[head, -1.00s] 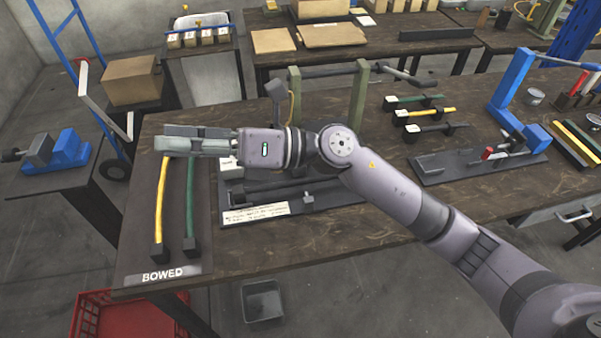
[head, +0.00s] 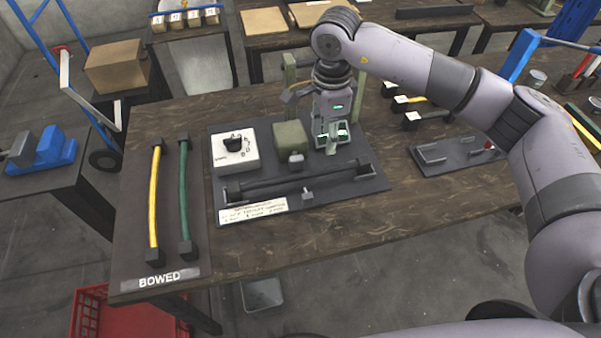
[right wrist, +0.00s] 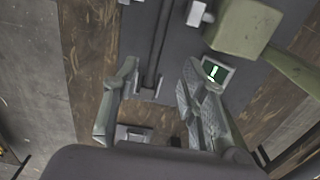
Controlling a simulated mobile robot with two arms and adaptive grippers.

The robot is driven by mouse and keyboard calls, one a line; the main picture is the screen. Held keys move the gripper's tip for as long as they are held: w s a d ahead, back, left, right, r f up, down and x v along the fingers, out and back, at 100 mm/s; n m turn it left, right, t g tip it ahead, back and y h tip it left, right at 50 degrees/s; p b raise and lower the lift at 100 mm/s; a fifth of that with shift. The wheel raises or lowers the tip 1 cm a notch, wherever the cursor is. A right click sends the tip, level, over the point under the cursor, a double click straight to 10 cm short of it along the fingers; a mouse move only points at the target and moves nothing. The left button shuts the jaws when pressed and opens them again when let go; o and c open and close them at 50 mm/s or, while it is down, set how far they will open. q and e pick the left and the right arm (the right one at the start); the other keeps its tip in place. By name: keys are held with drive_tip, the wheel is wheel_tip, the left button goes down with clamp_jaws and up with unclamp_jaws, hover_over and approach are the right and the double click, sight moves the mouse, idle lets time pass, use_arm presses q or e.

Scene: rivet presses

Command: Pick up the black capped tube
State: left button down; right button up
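A black tube (head: 290,184) with black end blocks lies on a dark fixture plate (head: 378,184) in the head view. Another black tube (head: 432,116), with a white-topped end, lies farther right, partly behind my right arm. My right gripper (head: 332,150) points down over the plate's back right, behind the right part of the first tube. In the right wrist view my gripper (right wrist: 160,72) has its fingers apart with nothing gripped. A dark bar (right wrist: 158,45) runs up that view beyond the fingers, its end between them. My left gripper is not in view.
A white box with a black knob (head: 235,152) and a green block (head: 291,136) stand on the plate. Bowed yellow (head: 155,200) and green (head: 185,200) tubes lie at left. Another fixture (head: 455,157) stands at right. The table front is clear.

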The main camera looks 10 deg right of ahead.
sight(323, 169)
wheel_tip(323, 169, down, 7)
drive_tip(key=shift+f+p, duration=0.1)
drive_tip(key=shift+p, duration=0.6)
wheel_tip(323, 169, down, 5)
drive_tip(key=shift+s+r+p, duration=0.15)
drive_tip(key=shift+p, duration=0.8)
drive_tip(key=shift+f, duration=0.4)
clamp_jaws()
